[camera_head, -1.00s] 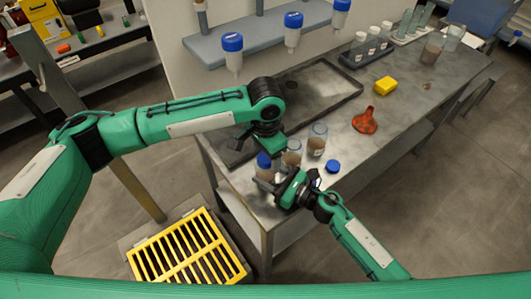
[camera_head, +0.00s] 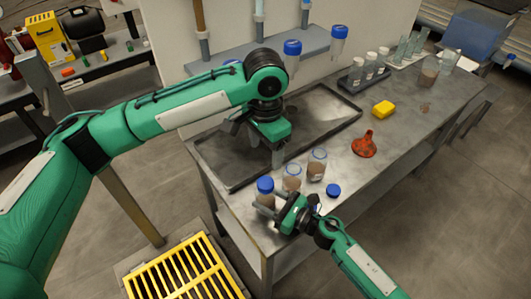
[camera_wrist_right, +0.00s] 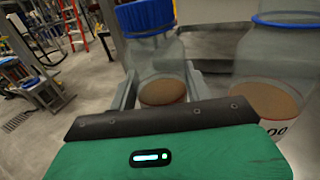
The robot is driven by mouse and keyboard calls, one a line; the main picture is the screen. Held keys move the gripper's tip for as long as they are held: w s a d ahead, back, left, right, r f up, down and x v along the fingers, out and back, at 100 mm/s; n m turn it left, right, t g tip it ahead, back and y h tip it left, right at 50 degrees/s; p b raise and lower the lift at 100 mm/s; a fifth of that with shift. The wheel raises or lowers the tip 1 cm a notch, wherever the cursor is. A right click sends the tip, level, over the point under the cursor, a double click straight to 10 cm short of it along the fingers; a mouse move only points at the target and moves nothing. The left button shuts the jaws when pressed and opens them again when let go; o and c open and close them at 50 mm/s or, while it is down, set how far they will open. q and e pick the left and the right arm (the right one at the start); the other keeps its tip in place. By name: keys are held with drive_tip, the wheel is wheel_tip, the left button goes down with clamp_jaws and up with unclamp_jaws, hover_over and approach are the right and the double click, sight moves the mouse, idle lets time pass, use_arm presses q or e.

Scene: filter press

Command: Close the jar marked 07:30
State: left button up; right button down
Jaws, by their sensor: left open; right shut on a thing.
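A clear jar with brown contents and a blue lid (camera_head: 265,187) stands at the near left of the jar group on the bench. My right gripper (camera_head: 268,201) is shut around its body. The right wrist view shows this jar (camera_wrist_right: 160,60) between the fingers, with the lid on top, looking slightly tilted. Two uncapped jars, a middle one (camera_head: 292,178) and a right one (camera_head: 317,165), stand beside it. A loose blue lid (camera_head: 333,190) lies to their right. My left gripper (camera_head: 260,146) is open and empty above the tray edge, behind the jars. I cannot read a 07:30 mark.
A dark shallow tray (camera_head: 335,128) covers the bench behind the jars. A rack holding blue-capped bottles (camera_head: 292,48) is at the back. The bench edge is close in front.

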drive_tip(key=c, duration=0.6)
unclamp_jaws()
drive_tip(key=shift+o, duration=0.2)
use_arm(q)
wheel_tip(320, 180, down, 5)
drive_tip(key=b, duration=0.4)
drive_tip(key=shift+r+b, duration=0.15)
drive_tip(key=shift+b, duration=0.2)
use_arm(e)
drive_tip(key=v, duration=1.2)
drive_tip(key=shift+s+d+f, duration=0.15)
drive_tip(key=shift+d+f, duration=0.1)
drive_tip(key=shift+d, duration=0.05)
drive_tip(key=shift+s+d+r, duration=0.2)
drive_tip(key=shift+s+d, duration=0.1)
drive_tip(key=shift+d, duration=0.2)
